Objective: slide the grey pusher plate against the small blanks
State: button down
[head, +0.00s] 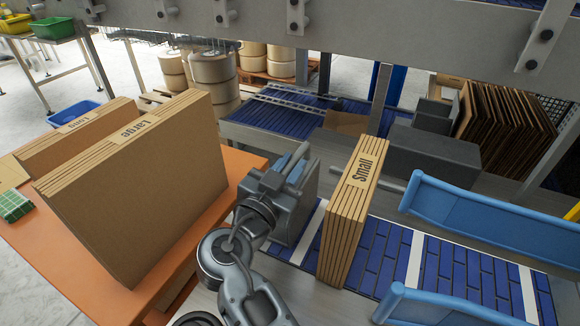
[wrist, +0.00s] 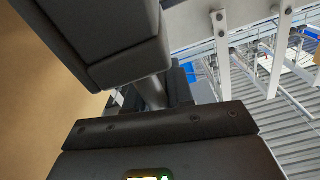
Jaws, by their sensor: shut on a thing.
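The grey pusher plate (head: 298,208) stands upright over the blue belt, left of the small blanks (head: 345,225). The small blanks are a brown upright stack marked "Small". A narrow strip of belt shows between plate and stack, so they look apart. My gripper (head: 284,172) is at the plate's upper left side and partly hides it. In the wrist view my gripper (wrist: 152,92) has its dark fingers above and below a grey bar, which seems to be part of the pusher. The hold itself is partly hidden.
Large blanks (head: 140,190) stand on an orange table (head: 235,175) left of my arm. Blue guide rails (head: 480,220) flank the belt (head: 440,265) on the right. A grey beam (head: 370,25) crosses overhead. A grey block (head: 432,152) stands behind the small blanks.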

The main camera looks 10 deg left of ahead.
jog(key=shift+s+d+f+b, duration=0.1)
jog(key=shift+s+d+b, duration=0.15)
jog(key=shift+d, duration=0.35)
jog(key=shift+s+d+b, duration=0.15)
jog(key=shift+d+b, duration=0.2)
jog(key=shift+d, duration=0.2)
jog(key=shift+s+d, duration=0.15)
jog(key=shift+d, duration=0.25)
jog(key=c, duration=1.1)
grip_release()
jog(key=shift+s, duration=0.1)
jog(key=b+v, duration=0.1)
jog(key=v, duration=0.6)
jog(key=shift+s+a, duration=0.15)
jog(key=shift+s, duration=0.15)
